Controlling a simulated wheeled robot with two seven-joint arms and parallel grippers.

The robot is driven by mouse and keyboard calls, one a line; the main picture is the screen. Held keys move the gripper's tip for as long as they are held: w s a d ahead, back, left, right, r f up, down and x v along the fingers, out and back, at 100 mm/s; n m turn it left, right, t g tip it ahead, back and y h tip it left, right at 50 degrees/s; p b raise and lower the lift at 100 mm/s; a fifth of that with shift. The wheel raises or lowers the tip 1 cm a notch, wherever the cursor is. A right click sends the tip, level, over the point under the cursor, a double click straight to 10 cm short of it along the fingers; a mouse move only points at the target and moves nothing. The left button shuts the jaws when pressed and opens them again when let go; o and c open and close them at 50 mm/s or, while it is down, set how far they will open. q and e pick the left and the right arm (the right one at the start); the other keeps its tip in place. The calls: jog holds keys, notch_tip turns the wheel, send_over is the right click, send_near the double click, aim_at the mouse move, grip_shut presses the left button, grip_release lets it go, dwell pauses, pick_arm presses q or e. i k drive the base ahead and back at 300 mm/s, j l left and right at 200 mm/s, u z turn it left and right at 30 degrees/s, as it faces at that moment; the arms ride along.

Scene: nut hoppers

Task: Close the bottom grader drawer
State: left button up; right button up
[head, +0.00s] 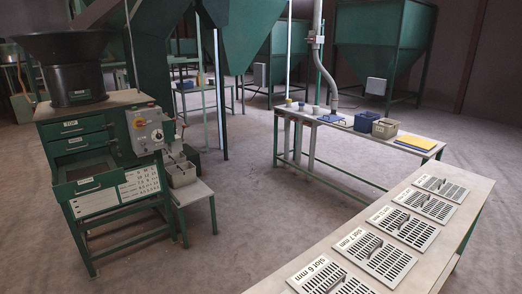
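The grader (98,110) stands at the left, a green cabinet with a black hopper bowl on top. Its bottom drawer (88,186) is pulled out toward me; its green front has a pale handle, and its inside shows from above. The top drawer (72,131) and the middle drawer (75,145) above it look shut. Neither of my grippers shows in the head view.
A control box (145,128) with knobs is on the grader's right side, above a small stand (192,192) with a grey bin. A bench with slotted plates (470,190) fills the lower right. Open floor (235,215) lies between.

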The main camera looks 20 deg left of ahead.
aim_at(83, 174)
jog(key=u, duration=1.75)
jog(key=j, duration=0.25)
jog(key=i+j, duration=0.15)
jog(key=j, duration=0.15)
jog(key=i+j+z, duration=0.35)
jog(key=i+j, duration=0.2)
jog(key=i+j+z, duration=0.3)
jog(key=i+j, duration=0.15)
jog(key=j, duration=0.2)
